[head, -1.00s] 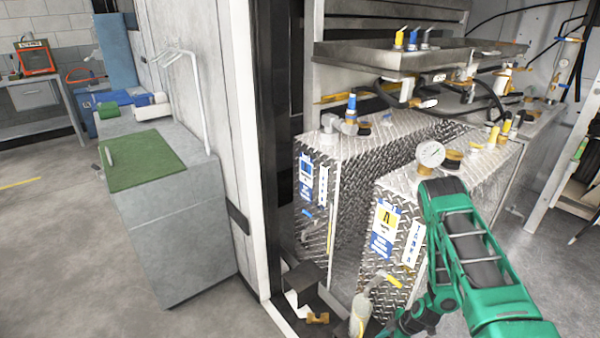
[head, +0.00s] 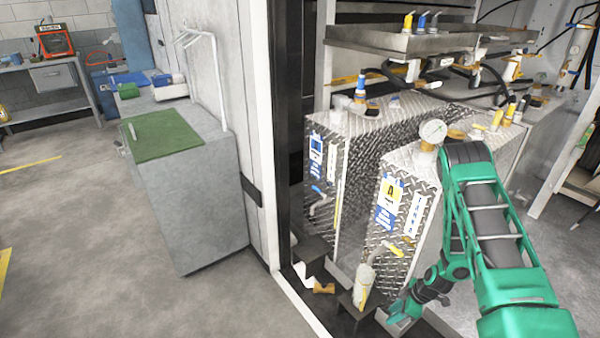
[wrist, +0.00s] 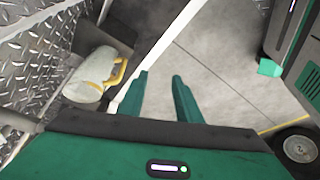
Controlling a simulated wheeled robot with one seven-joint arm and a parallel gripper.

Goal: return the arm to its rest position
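My green arm reaches forward from the lower right in the head view and bends down in front of the diamond-plate tank with the yellow "A" label (head: 392,190). My gripper (head: 398,316) hangs low beside that tank, near the cabinet's front sill. In the wrist view my gripper (wrist: 160,76) has its two fingers apart with bare floor showing between them. Nothing is held. A pale cylinder with a yellow handle (wrist: 92,75) is left of the fingers and apart from them; it also shows in the head view (head: 362,287).
A second tank with a blue label (head: 317,165) stands to the left. A pressure gauge (head: 433,131) sits close beside my arm's bend. A metal tray shelf (head: 370,42) spans above. A grey cabinet with a green mat (head: 160,138) stands left. Floor (head: 80,230) is clear there.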

